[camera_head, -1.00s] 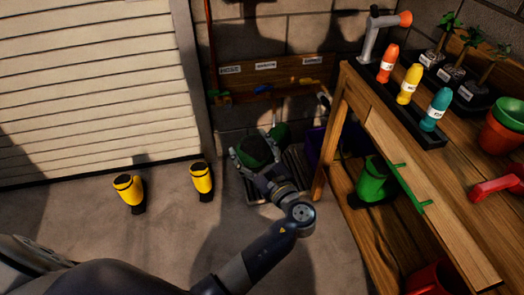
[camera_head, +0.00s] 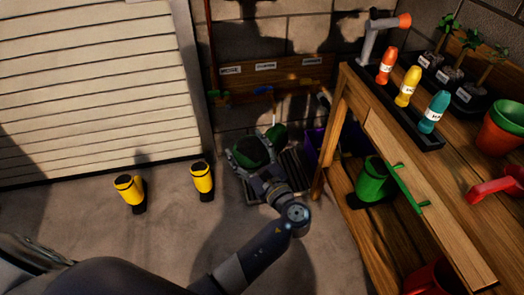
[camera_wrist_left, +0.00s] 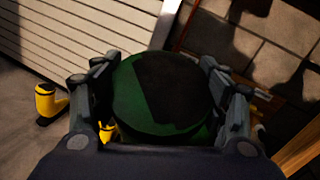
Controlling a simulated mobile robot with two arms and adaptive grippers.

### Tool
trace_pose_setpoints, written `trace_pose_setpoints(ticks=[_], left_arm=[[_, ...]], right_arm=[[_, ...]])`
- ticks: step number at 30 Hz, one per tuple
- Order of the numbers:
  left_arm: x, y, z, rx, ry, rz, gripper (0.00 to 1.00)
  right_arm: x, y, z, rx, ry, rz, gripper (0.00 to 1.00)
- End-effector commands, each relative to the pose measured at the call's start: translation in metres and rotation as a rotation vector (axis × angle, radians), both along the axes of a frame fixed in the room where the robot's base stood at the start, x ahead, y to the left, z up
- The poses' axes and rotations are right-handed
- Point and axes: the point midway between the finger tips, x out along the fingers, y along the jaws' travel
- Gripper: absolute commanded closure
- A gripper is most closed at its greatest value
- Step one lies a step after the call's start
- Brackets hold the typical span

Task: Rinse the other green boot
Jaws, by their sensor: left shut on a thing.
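My left gripper (camera_head: 252,157) is shut on a green boot (camera_wrist_left: 160,95). The boot is also visible between the fingers in the head view (camera_head: 249,152). In the wrist view it fills the space between the two fingers, with a dark, shadowed patch across it. The gripper holds it over or close to a dark slatted grate (camera_head: 292,172) by the wall; the gap below is hidden. Another green shape (camera_head: 277,134), perhaps the other green boot, shows just behind it, partly hidden. My right gripper is not in view.
Two yellow boots (camera_head: 130,192) (camera_head: 202,180) stand on the floor to the left. A wooden bench (camera_head: 440,200) on the right holds bottles, plants and pots. A green watering can (camera_head: 372,183) sits on its lower shelf. A labelled board (camera_head: 265,75) is on the wall.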

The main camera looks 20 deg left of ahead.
Motion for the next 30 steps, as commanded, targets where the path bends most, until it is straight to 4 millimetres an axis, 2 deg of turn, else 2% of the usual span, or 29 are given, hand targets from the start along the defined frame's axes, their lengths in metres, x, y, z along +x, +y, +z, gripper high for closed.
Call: trace_pose_setpoints(ticks=[8, 19, 30], left_arm=[[0.001, -0.001, 0.002, 0.001, -0.006, -0.001, 0.99], [0.004, -0.012, 0.002, 0.001, -0.004, -0.001, 0.99], [0.003, -0.010, 0.003, 0.001, -0.005, -0.001, 0.99]], right_arm=[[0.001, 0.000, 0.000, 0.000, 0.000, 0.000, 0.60], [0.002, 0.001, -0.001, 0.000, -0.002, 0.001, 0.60], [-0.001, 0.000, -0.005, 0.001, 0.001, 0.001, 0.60]])
